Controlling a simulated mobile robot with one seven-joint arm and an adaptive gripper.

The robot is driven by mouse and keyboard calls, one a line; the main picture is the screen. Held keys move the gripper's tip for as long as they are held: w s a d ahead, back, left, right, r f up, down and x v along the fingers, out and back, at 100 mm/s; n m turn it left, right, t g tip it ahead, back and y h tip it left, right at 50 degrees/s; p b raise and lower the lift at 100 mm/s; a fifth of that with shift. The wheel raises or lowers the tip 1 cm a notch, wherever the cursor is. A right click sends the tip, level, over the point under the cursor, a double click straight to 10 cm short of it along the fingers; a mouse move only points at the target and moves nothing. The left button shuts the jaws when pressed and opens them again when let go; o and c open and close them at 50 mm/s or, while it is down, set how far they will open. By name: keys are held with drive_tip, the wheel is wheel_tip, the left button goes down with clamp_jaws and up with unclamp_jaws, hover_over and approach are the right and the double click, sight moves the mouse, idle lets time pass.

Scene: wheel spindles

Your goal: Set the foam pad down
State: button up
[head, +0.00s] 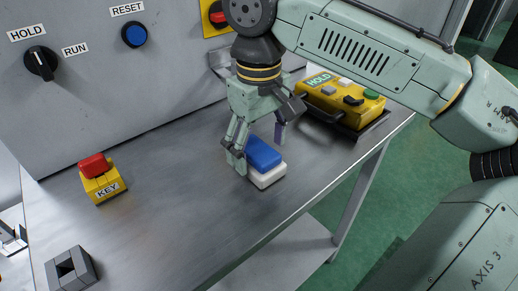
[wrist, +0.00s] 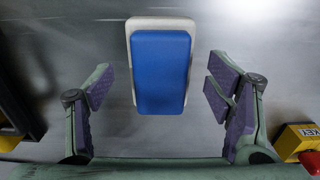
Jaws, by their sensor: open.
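The foam pad shows as a blue block (head: 264,152) resting flat on a white slab (head: 268,178) on the metal table. The two layers are nearly aligned, with a white edge showing past the blue. In the wrist view the blue block (wrist: 161,72) lies over the white slab (wrist: 160,23). My gripper (head: 260,156) is open above and around the pad, with one finger on each side. In the wrist view my gripper (wrist: 158,90) shows a clear gap between each finger and the pad, and it holds nothing.
A yellow control box labelled HOLD (head: 341,98) sits in a dark tray behind the pad, to the right. A yellow KEY box with a red top (head: 100,180) stands at left. A grey square socket block (head: 72,270) is at front left. The table's middle is clear.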

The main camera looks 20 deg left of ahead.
sight(259, 150)
wheel_tip(259, 150, up, 11)
idle(0.3)
